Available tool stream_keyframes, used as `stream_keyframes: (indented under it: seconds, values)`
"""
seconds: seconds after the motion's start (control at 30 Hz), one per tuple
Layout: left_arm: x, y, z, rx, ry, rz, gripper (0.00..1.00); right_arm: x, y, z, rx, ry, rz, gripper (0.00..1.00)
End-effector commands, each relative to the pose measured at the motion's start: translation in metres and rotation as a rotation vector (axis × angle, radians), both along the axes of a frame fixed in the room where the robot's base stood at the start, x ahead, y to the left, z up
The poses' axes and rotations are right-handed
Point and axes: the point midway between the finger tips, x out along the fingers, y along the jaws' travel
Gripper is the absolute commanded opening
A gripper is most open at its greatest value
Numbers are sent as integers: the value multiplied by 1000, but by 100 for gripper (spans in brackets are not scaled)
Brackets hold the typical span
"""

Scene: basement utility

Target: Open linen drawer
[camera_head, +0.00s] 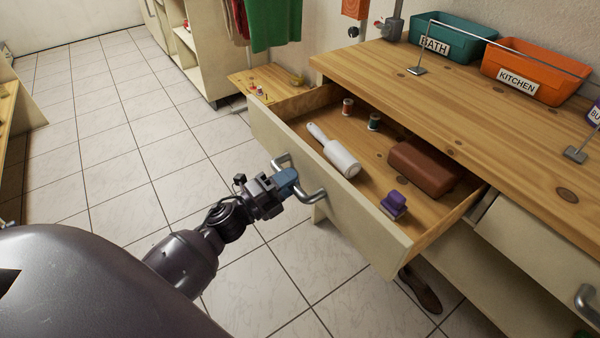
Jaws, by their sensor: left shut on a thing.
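The drawer (352,222) stands pulled out from the wooden counter, with its inside in view. Its front is pale with a curved metal handle (312,196). My left gripper (288,182) is shut on the handle near its middle and hides part of it. Inside the drawer lie a white lint roller (340,158), a brown box-like item (424,168), a purple item (393,204) and two thread spools (374,121). My right gripper is not in view.
A teal BATH bin (455,38) and an orange KITCHEN bin (535,72) stand on the counter (470,105). Another drawer handle (587,300) shows at lower right. A brown shoe (420,290) lies below the open drawer. The tiled floor at left is clear.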

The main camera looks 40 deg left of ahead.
Motion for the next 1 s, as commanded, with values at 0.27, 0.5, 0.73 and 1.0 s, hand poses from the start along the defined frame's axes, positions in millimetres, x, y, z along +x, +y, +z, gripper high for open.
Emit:
stream_keyframes:
  seconds: [0.27, 0.5, 0.73, 1.0]
  values:
    - [-5, 2, 0, -1, -1, 0, 0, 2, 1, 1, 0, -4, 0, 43]
    - [-5, 2, 0, 0, -1, -1, 28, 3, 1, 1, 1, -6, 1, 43]
    - [-5, 2, 0, 0, 0, -1, 48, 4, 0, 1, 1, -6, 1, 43]
    - [-9, 4, -1, 0, 1, 0, 48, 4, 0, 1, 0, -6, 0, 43]
